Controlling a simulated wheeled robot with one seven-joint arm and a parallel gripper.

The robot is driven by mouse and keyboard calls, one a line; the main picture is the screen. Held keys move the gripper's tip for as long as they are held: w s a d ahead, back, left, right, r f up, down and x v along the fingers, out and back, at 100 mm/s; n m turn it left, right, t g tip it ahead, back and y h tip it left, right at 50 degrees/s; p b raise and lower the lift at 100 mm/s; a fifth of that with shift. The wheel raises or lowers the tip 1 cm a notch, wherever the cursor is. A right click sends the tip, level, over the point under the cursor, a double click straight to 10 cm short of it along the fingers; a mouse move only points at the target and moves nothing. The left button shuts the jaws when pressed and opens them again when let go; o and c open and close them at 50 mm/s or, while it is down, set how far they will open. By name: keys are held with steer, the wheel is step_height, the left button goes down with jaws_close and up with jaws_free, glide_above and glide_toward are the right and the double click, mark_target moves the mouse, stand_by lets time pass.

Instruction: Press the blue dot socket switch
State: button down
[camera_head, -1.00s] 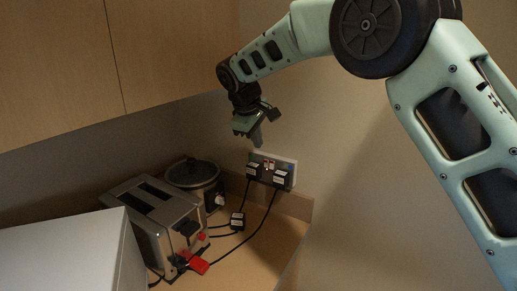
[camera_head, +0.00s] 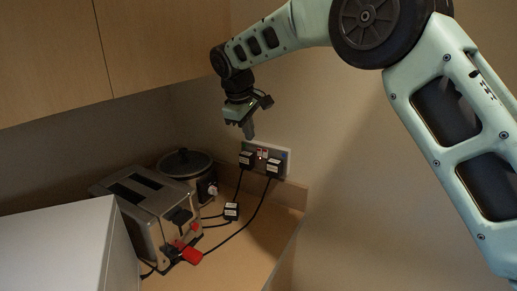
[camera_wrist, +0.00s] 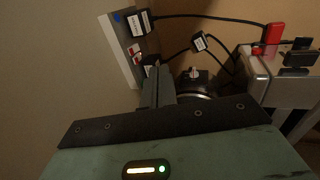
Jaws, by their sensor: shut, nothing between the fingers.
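A socket plate (camera_head: 287,165) is on the wall above the back of the counter, with two black plugs in it. In the wrist view the plate (camera_wrist: 117,50) is at upper left, with a blue dot (camera_wrist: 117,18) near its far end, beside a black plug (camera_wrist: 139,22). Red-marked switches (camera_wrist: 134,52) sit mid-plate. My gripper (camera_head: 250,133) is shut and empty, fingers pointing down, just above the plate's left part in the head view. Its fingers also show in the wrist view (camera_wrist: 157,82), partly covering the other plug. Contact cannot be told.
A toaster (camera_head: 150,205) and a dark-lidded cooker (camera_head: 187,165) stand on the counter (camera_head: 245,250) to the left. Black cables and an adapter (camera_head: 231,211) lie in front of the sockets. A white box (camera_head: 60,245) is at front left. Cabinets (camera_head: 60,50) hang above.

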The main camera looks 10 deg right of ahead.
mark_target(265, 154)
steer(key=w+d+f+p, duration=0.4)
steer(key=w+f+p, duration=0.1)
steer(key=f, duration=0.5)
steer(key=shift+w+d+p, duration=0.15)
steer(key=shift+d+p, duration=0.2)
steer(key=t+h+b, duration=0.1)
steer(key=b, duration=0.1)
steer(key=shift+w+d+b, duration=0.15)
steer(key=shift+b, duration=0.15)
